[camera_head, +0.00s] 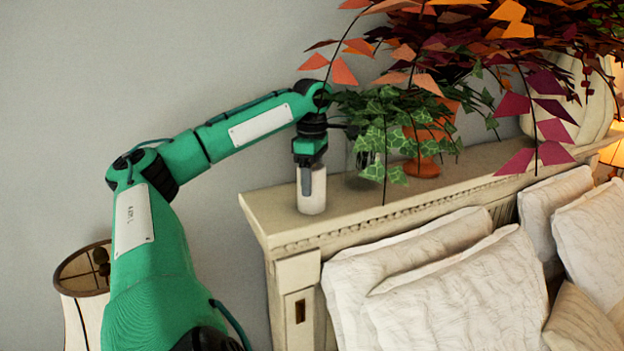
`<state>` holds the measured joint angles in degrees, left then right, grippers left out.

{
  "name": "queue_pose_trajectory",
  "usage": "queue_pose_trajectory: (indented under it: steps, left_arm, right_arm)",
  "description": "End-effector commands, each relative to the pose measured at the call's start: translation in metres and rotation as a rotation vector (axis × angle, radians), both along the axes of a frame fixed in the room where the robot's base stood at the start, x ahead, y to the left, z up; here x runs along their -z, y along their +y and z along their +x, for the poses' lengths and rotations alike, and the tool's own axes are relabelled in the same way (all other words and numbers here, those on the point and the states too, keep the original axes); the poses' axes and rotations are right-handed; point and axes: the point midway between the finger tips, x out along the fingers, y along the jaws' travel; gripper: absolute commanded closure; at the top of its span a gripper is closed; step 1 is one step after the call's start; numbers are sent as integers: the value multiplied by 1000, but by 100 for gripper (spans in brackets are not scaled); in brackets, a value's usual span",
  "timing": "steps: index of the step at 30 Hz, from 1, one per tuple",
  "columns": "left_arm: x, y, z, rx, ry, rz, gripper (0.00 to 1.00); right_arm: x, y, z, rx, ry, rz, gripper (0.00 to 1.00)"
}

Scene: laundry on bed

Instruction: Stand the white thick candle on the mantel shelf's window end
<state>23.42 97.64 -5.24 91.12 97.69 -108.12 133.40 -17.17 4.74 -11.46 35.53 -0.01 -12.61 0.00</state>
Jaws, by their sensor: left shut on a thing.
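The white thick candle (312,203) is upright at the left end of the cream mantel shelf (269,211). My left gripper (312,180) points down over the candle and is shut on it. The gripper's fingers cover part of the candle's upper side. The candle's base appears to be at the shelf's top surface; I cannot tell whether it bears its full weight there. My right gripper is not in view. No window shows in this view.
An ivy plant (395,130) and a orange pot (422,167) stand on the shelf right of the candle. Autumn-leaf branches (510,60) hang over the shelf. Pillows (460,295) lie in front of it. A lamp (82,275) stands at lower left.

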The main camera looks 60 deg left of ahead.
Motion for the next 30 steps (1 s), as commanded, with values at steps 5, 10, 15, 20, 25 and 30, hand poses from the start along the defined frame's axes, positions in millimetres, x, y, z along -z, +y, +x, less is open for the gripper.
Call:
queue_pose_trajectory:
  steps: [5, 10, 15, 20, 25, 30]
  left_arm:
    - [1, 0, 0, 0, 0, 0, 17]
    - [1, 0, 0, 0, 0, 0, 17]
    - [-3, 0, 0, 0, 0, 0, 17]
    - [-16, 0, 0, -1, 1, 0, 17]
    - [-40, 1, 0, -2, 3, 3, 17]
    - [-67, 0, 0, -2, 3, 3, 17]
  right_arm:
    - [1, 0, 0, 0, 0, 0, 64]
    - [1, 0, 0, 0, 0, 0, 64]
    - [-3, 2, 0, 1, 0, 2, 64]
    - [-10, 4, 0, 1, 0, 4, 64]
    - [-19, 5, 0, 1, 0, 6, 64]
    - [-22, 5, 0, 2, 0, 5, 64]
